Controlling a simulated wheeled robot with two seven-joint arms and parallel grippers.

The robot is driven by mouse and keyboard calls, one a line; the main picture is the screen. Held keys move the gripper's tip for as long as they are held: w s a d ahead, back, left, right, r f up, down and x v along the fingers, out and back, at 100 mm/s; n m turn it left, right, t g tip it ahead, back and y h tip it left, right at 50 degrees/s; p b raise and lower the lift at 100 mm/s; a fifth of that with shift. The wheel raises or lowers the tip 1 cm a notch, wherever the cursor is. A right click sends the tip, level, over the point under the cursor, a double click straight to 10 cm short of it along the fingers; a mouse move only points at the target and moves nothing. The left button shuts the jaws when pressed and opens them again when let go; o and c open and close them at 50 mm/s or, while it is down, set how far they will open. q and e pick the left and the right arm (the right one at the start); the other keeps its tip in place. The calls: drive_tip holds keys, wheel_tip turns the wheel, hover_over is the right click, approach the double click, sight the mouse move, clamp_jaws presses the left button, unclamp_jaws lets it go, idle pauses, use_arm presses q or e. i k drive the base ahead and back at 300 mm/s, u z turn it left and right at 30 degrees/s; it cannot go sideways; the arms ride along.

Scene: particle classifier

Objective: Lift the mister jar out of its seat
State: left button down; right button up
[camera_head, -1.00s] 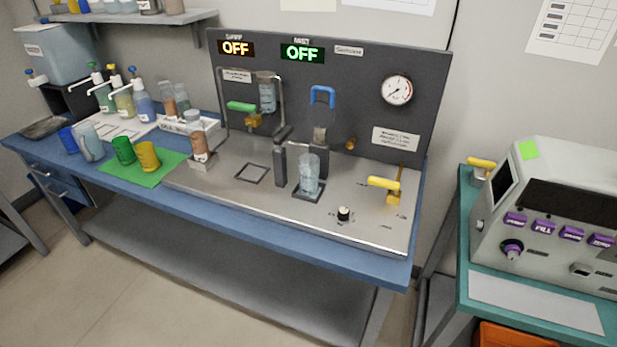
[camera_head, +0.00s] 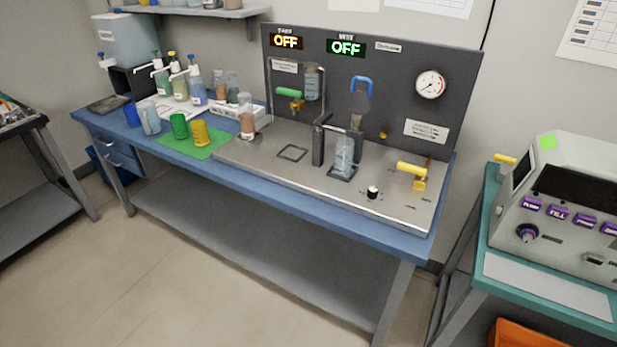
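A clear jar (camera_head: 344,155) with a pale bluish look stands upright in a dark square seat (camera_head: 343,173) on the steel bench plate. I take it for the mister jar. A dark upright post (camera_head: 318,146) stands to its left, and another is partly behind it. A blue handle (camera_head: 361,84) on the dark back panel is above and behind the jar, with a dark round shape (camera_head: 360,101) just below it. Neither of my grippers is in view.
A yellow-handled valve (camera_head: 412,170) and a black knob (camera_head: 373,192) are right of the jar. An empty square outline (camera_head: 292,153) and a brown-filled bottle (camera_head: 246,118) are left. A teal table (camera_head: 483,218) with a machine stands at right. Floor in front is clear.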

sight(344, 158)
drive_tip(key=z, duration=0.1)
drive_tip(key=k, duration=0.5)
drive_tip(key=u, duration=1.45)
drive_tip(key=i, duration=1.7)
drive_tip(key=z, duration=1.45)
drive_tip(key=i, duration=0.8)
drive_tip(key=z, duration=0.8)
